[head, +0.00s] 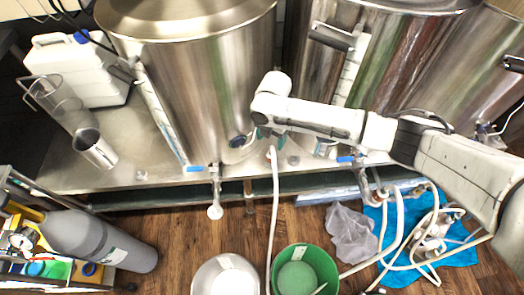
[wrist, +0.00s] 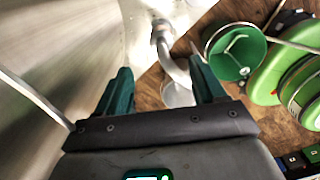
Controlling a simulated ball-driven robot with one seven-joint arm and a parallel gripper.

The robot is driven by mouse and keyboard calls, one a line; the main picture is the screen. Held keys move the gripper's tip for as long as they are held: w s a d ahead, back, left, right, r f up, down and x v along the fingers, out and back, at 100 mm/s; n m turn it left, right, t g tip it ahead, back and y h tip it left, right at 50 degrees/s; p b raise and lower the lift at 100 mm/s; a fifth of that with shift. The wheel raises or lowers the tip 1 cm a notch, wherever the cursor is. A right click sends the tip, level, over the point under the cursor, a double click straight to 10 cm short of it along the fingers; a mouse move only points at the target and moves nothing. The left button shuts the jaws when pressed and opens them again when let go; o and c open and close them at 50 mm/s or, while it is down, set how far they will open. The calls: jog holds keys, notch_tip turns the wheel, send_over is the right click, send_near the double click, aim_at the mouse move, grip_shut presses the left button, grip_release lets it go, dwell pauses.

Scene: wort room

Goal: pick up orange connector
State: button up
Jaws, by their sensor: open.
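I cannot make out an orange connector in either view. My gripper shows in the wrist view (wrist: 160,82) with its two teal fingers apart and nothing visible between them. In the head view my gripper (head: 262,140) is partly hidden under my arm, close to the front wall of the left steel kettle (head: 195,85). In the wrist view a bent metal pipe (wrist: 174,62) shows beyond the fingers, and the kettle's wall fills the left side.
A green bucket (head: 332,262) and a whitish bucket (head: 200,275) stand on the wooden floor. A pale hose (head: 274,205) hangs beside them. A blue cloth (head: 462,240) with coiled hoses lies right. A grey gas cylinder (head: 100,240) and a white jerrycan (head: 80,75) are left.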

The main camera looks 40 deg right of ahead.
aim_at(271, 155)
jog(key=shift+w+d+f, duration=0.1)
jog(key=shift+d+f, duration=0.25)
notch_tip(271, 155, down, 4)
jog(key=shift+w+a+f+b, duration=0.1)
jog(key=shift+f+b, duration=0.1)
jog(key=shift+b, duration=0.15)
jog(key=shift+s+f+b, duration=0.15)
jog(key=shift+f+b, duration=0.05)
jog(key=shift+f, duration=1.3)
jog(key=shift+s+f+b, duration=0.1)
jog(key=shift+f+b, duration=0.05)
jog(key=shift+f, duration=1.3)
jog(key=c, duration=1.1)
jog(key=shift+r, duration=0.15)
